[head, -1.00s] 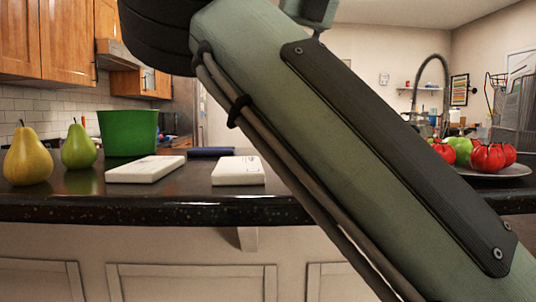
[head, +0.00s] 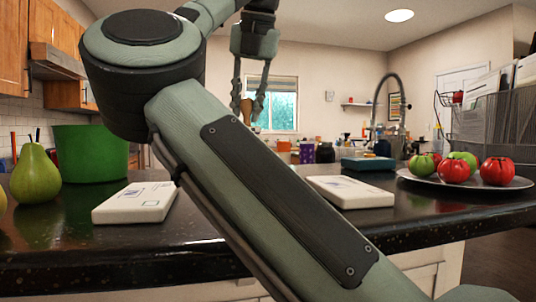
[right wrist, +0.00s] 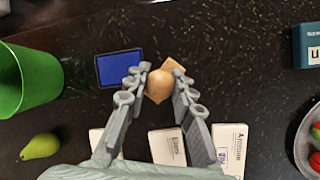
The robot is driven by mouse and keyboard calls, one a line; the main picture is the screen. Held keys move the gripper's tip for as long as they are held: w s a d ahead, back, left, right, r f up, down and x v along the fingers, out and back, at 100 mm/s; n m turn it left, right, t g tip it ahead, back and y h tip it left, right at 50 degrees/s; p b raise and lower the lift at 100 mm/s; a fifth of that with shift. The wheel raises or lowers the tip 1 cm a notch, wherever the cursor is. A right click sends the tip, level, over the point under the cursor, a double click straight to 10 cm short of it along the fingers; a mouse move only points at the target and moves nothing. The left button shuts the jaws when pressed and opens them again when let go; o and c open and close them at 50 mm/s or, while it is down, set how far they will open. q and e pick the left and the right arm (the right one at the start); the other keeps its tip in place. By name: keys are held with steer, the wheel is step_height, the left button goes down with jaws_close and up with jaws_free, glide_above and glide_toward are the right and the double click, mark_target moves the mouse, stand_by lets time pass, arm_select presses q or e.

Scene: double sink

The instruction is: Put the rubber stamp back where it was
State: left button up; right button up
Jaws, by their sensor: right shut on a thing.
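The rubber stamp has a round wooden knob (right wrist: 158,86) and a squarish light wooden base (right wrist: 173,67) in the right wrist view. My right gripper (right wrist: 160,88) is shut on the knob. In the head view my right gripper (head: 248,108) hangs above the far part of the counter, with the brown stamp (head: 247,118) between its fingertips. A blue ink pad with a dark frame (right wrist: 120,69) lies left of the stamp in the right wrist view. My arm appears to hide the pad in the head view. My left gripper is out of view.
White boxes (head: 135,202) (right wrist: 168,146) lie in a row on the dark counter. A green bin (head: 92,153) and a pear (head: 36,174) are left. A teal box (head: 368,164) and a plate (head: 465,181) of tomatoes and apples are right. Dark counter beyond the stamp looks clear.

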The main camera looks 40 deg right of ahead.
steer(key=d+f, duration=0.1)
steer(key=d, duration=0.1)
steer(key=d+f, duration=0.2)
steer(key=d, duration=0.1)
steer(key=d+f, duration=0.2)
steer(key=shift+w+d, duration=0.2)
steer(key=shift+w, duration=0.15)
step_height(320, 180, down, 3)
steer(key=shift+f, duration=0.2)
steer(key=shift+f+b, duration=0.15)
steer(key=shift+b, duration=0.15)
steer(key=o, duration=0.5)
steer(key=shift+c, duration=0.2)
steer(key=o, duration=0.5)
steer(key=shift+c, duration=0.2)
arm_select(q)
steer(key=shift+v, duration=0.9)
